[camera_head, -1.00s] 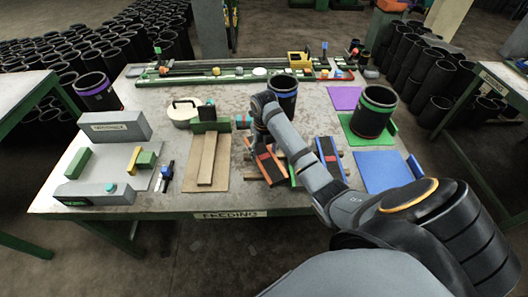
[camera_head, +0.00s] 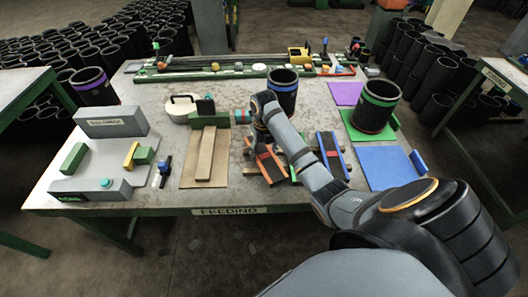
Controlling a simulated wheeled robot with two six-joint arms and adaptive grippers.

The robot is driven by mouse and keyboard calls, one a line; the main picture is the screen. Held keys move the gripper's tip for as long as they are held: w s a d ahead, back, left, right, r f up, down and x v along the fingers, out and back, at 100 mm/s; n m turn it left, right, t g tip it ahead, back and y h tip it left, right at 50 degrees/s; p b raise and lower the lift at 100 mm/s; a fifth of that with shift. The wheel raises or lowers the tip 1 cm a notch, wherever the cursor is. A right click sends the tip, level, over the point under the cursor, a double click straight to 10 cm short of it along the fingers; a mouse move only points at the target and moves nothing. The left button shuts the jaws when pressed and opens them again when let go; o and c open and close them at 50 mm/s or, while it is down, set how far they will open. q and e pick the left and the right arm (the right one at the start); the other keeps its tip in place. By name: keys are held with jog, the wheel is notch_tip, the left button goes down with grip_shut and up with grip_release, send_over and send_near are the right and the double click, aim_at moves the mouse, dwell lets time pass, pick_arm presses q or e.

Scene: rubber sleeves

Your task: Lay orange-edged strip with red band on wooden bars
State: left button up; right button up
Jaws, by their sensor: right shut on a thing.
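The dark strip with orange edges and a red band (camera_head: 266,156) lies at a slant at mid-table, under my right gripper. My right gripper (camera_head: 262,142) points down and is shut on the strip's far end; my own arm partly covers the fingers. Wooden bars (camera_head: 248,146) show in small parts beside and under the strips. I cannot tell whether the held strip touches them. My left gripper is not in view.
A black sleeve with a blue band (camera_head: 283,92) stands just behind my gripper. A green-banded sleeve (camera_head: 375,107) stands on a green mat at right. A blue mat (camera_head: 384,168) is empty. A brown board (camera_head: 206,158) lies left of the strips.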

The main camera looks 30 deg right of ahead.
jog(key=shift+f, duration=0.25)
jog(key=o, duration=1.4)
jog(key=shift+c, duration=0.2)
jog(key=shift+r, duration=0.2)
